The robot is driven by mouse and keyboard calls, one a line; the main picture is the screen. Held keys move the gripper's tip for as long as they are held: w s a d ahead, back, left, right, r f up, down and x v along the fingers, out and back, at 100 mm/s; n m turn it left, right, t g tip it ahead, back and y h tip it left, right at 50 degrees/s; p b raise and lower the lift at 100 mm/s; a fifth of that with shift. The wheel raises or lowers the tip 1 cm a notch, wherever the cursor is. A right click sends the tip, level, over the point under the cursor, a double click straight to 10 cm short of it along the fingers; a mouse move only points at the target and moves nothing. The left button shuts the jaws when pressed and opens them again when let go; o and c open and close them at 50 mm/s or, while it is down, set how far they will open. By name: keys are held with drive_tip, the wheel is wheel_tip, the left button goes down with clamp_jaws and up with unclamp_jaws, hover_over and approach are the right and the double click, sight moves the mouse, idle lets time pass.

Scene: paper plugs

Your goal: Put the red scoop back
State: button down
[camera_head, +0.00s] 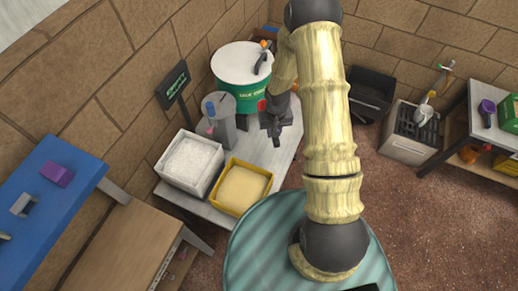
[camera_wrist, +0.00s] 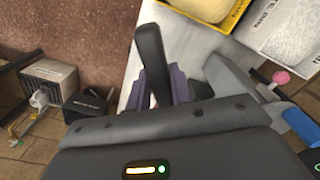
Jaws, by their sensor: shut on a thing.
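My gripper (camera_head: 276,132) hangs over the right part of the grey table, in front of the green bucket. In the wrist view its purple fingers (camera_wrist: 158,92) are shut on a dark handle (camera_wrist: 150,58). The handle sticks out beyond the fingers. A small red patch (camera_head: 262,105) shows between the bucket and my gripper in the head view. I cannot tell if it is the red scoop or part of something else. No red scoop bowl shows clearly in the wrist view; the held thing's far part is hidden.
A white bin (camera_head: 190,161) and a yellow bin (camera_head: 241,187) stand on the table (camera_head: 288,150). A grey device with a blue handle (camera_head: 221,125) stands behind them. The green bucket (camera_head: 240,88) has a tool on its lid. The table's right side is clear.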

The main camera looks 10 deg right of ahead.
drive_tip(key=shift+w, duration=0.1)
drive_tip(key=shift+s, duration=0.2)
wheel_tip(320, 180, down, 18)
drive_tip(key=d+n+b, duration=0.2)
drive_tip(key=n+b, duration=0.4)
drive_tip(key=b, duration=2.1)
drive_tip(key=shift+d+n, duration=0.15)
drive_tip(key=shift+n, duration=0.25)
wheel_tip(320, 180, down, 6)
drive_tip(key=shift+f+b, duration=0.1)
drive_tip(key=shift+b, duration=0.55)
